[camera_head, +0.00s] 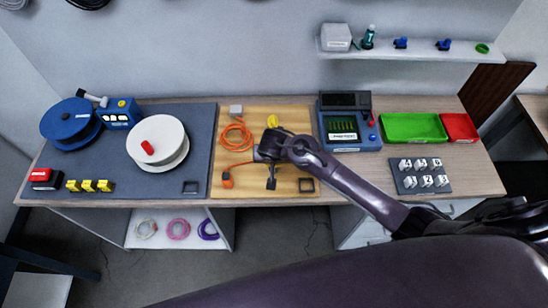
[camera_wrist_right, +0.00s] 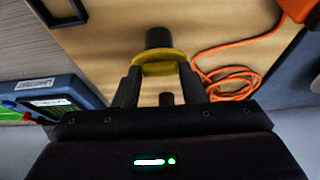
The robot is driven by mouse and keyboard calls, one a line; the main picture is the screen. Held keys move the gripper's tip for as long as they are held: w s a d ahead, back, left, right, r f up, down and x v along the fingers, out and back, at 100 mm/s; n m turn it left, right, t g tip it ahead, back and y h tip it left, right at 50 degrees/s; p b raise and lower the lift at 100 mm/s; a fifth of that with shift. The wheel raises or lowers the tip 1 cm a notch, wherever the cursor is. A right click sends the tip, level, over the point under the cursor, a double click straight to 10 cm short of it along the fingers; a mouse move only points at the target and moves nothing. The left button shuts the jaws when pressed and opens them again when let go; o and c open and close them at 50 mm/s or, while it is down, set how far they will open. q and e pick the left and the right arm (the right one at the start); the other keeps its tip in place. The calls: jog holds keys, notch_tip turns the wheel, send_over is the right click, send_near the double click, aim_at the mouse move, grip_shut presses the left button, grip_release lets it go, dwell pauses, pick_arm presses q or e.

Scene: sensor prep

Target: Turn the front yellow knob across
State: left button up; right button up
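My right gripper (camera_wrist_right: 160,72) points down at the wooden board (camera_head: 294,112). In the right wrist view its two fingers stand apart, on either side of a yellow knob (camera_wrist_right: 160,65). The fingertips look level with the ends of the knob, but I cannot tell whether they press on it. A black cylindrical part (camera_wrist_right: 158,38) adjoins the knob. In the head view my right gripper (camera_head: 270,165) and wrist hide this knob. Another yellow knob (camera_head: 272,121) shows farther back on the board. My left gripper is in neither view.
An orange cable (camera_head: 236,137) lies coiled left of the gripper, with an orange connector (camera_head: 227,181) in front. A blue device (camera_head: 350,134) stands at right, and a white reel (camera_head: 158,143) at left.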

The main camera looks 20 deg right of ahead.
jog(key=o, duration=0.4)
jog(key=d+b+v, duration=0.1)
jog(key=v, duration=0.6)
jog(key=shift+a+r, duration=0.4)
jog(key=shift+a, duration=0.1)
jog(key=shift+s, duration=0.1)
